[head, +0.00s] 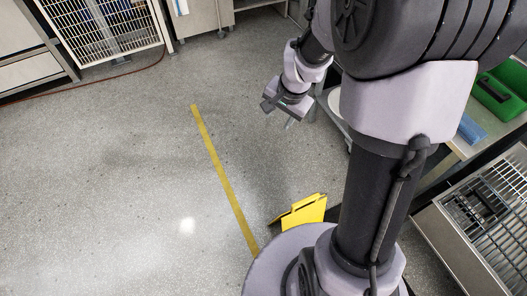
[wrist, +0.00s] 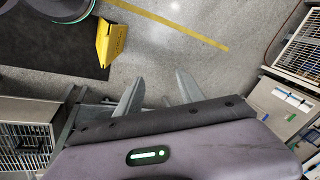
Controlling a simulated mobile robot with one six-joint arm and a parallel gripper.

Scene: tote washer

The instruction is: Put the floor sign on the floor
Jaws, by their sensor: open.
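The yellow floor sign (head: 304,211) stands on the grey floor just beyond my round base in the head view, partly hidden by the base. In the wrist view the floor sign (wrist: 111,41) stands upright in a tent shape at the edge of a dark mat. My gripper (head: 280,117) is up and away from the sign in the head view, over the floor. In the wrist view my gripper (wrist: 160,88) has its two fingers apart with nothing between them. The sign is apart from the fingers.
A yellow line (head: 220,172) runs along the floor, left of the sign. A table (head: 470,140) with a green case (head: 500,95) is at the right. A wire-fronted cage (head: 105,27) stands at the back left. The floor left of the line is clear.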

